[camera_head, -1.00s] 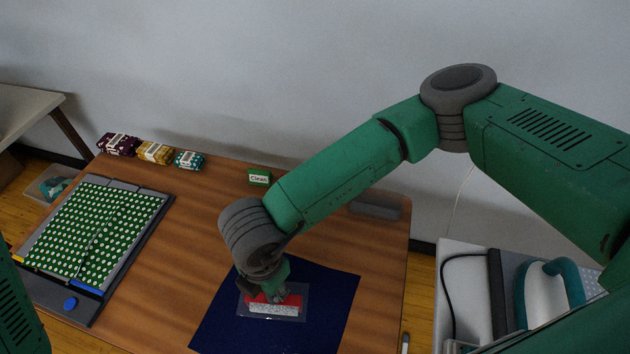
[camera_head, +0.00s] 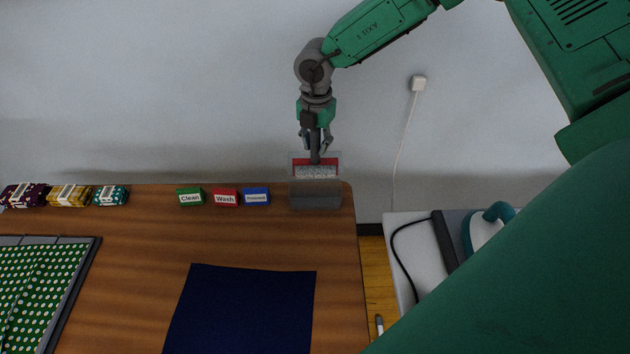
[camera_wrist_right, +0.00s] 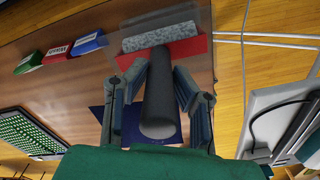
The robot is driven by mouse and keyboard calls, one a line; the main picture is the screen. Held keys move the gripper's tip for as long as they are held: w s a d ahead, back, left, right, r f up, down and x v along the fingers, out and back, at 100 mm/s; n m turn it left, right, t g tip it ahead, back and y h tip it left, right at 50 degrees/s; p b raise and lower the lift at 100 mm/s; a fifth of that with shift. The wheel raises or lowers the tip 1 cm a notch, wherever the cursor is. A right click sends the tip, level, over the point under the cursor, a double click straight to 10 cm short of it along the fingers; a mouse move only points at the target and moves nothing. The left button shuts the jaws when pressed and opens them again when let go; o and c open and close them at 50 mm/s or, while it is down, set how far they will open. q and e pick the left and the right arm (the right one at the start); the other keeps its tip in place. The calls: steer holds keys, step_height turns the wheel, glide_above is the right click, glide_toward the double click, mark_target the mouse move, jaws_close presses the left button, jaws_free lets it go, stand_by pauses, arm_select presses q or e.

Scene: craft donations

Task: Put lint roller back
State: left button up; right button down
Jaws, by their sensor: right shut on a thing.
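The lint roller (camera_head: 316,172) has a grey speckled roll, a red strip, a clear flat cover and a dark grey handle (camera_wrist_right: 160,95). My right gripper (camera_head: 316,142) is shut on the handle and holds the roller upright, roll downward, at the table's back right corner. The roll is directly above a grey, partly see-through holder (camera_head: 315,198), and I cannot tell whether they touch. In the right wrist view the fingers (camera_wrist_right: 160,92) are on both sides of the handle, and the speckled roll (camera_wrist_right: 160,37) is beyond them. My left gripper is not in view.
Green, red and blue label blocks (camera_head: 226,198) stand left of the holder. Several wrapped bundles (camera_head: 68,195) are farther left. A dark blue cloth (camera_head: 243,312) lies flat in front. A dotted green board (camera_head: 35,285) is at left. An iron (camera_head: 485,228) is on a side table at right.

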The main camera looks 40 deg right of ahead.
mark_target(315, 172)
step_height(315, 172, down, 9)
steer(key=shift+f+p, duration=0.15)
steer(key=shift+p, duration=0.35)
steer(key=shift+f, duration=0.1)
steer(key=shift+f, duration=0.15)
steer(key=c, duration=1.3)
jaws_free()
steer(key=shift+c, duration=0.2)
step_height(315, 172, up, 13)
steer(key=shift+s+f+b, duration=0.1)
steer(key=shift+f+b, duration=0.1)
steer(key=shift+b, duration=0.3)
